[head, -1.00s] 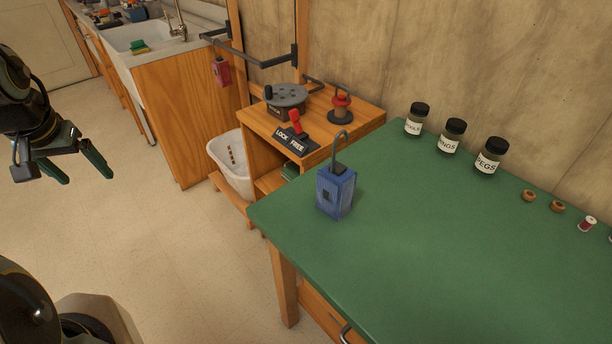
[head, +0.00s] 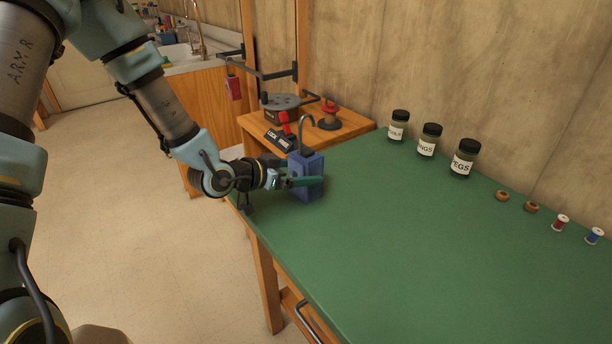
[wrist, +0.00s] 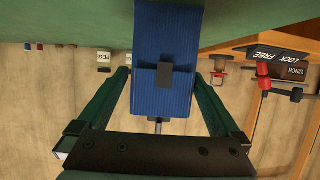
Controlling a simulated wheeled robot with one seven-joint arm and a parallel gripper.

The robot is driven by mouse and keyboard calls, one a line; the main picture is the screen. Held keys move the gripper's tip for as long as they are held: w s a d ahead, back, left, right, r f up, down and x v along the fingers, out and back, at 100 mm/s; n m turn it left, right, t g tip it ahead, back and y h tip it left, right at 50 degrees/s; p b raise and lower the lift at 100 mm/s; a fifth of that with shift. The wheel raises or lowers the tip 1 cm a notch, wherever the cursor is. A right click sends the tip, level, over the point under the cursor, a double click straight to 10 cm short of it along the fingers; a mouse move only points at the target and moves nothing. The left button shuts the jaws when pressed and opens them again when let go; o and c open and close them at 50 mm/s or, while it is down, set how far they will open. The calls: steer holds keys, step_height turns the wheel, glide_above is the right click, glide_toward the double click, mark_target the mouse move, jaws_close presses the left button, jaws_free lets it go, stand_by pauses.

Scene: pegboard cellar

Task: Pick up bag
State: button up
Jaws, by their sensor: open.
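The blue bag (head: 308,165), a boxy block shape with a dark hook on top, stands upright on the green table (head: 400,260) near its left corner. My gripper (head: 305,183) reaches in from the left at the bag's side, and a green finger crosses its front. In the wrist view the bag (wrist: 165,55) fills the upper middle between the two green fingers of my gripper (wrist: 163,85). The fingers are open, one on each side; I cannot tell whether either touches it. A dark patch shows on the bag's ribbed face.
A wooden stand (head: 350,124) behind the bag carries a grey winch disc (head: 281,101), a red-handled lever (head: 285,124) and a red-topped spool (head: 329,113). Several labelled jars (head: 429,141) line the back.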

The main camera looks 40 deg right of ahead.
mark_target(314, 171)
steer(key=shift+w+f+p+x, duration=0.1)
steer(key=shift+p+x, duration=0.5)
steer(key=shift+x, duration=0.8)
steer(key=shift+w+f+p+x, duration=0.15)
steer(key=shift+p+x, duration=0.45)
steer(key=shift+x, duration=0.8)
steer(key=shift+a, duration=0.1)
steer(key=shift+c, duration=0.2)
steer(key=c, duration=1.2)
